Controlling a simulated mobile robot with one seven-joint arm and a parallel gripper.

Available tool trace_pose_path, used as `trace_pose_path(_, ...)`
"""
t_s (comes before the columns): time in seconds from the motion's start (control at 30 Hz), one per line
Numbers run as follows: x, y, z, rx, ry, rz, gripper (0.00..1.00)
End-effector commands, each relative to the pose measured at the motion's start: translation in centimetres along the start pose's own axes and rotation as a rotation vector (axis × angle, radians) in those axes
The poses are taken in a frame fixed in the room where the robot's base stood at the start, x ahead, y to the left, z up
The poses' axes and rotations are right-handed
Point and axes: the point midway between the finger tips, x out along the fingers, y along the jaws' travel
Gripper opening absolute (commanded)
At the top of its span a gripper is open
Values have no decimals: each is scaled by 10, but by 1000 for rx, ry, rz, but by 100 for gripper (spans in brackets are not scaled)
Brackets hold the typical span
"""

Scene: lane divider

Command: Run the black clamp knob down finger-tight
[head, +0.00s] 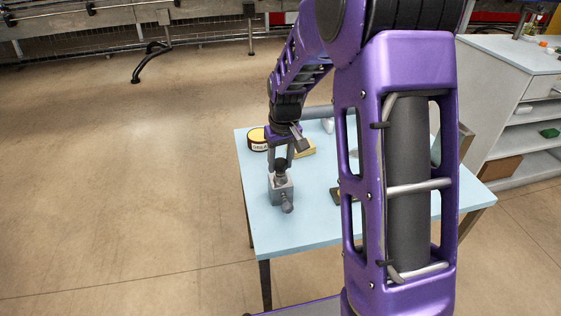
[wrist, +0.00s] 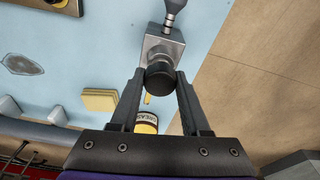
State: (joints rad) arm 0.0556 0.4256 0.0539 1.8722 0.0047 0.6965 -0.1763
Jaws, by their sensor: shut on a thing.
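The black clamp knob (wrist: 160,80) sits on top of a grey metal clamp block (wrist: 167,47), with its round top facing the wrist camera. My gripper (wrist: 161,84) has one finger on each side of the knob and is shut on it. In the head view the gripper (head: 281,163) reaches down from above onto the knob, and the grey block (head: 283,190) stands on the light blue table. A grey rod with a rounded end (head: 287,204) sticks out of the block's near side. The knob's thread is hidden, so its gap to the block cannot be told.
A yellow-and-black grease tin (head: 258,138) stands behind the block on the table (head: 290,235). A yellow sponge-like block (wrist: 100,100) and a grey flat patch (wrist: 22,64) lie nearby. White shelves (head: 515,95) stand at right. The table's left edge is close to the block.

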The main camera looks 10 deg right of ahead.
Motion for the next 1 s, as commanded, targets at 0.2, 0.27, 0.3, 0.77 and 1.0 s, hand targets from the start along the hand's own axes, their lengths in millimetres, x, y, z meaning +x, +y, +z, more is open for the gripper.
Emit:
trace_pose_path(0.2,0,0,0,11,0,2,15)
trace_pose_path(0.27,0,0,0,48,0,8,15)
trace_pose_path(0.3,0,0,0,78,0,12,15)
trace_pose_path(0.77,0,-1,0,188,0,29,15)
trace_pose_path(1.0,0,0,0,296,0,45,15)
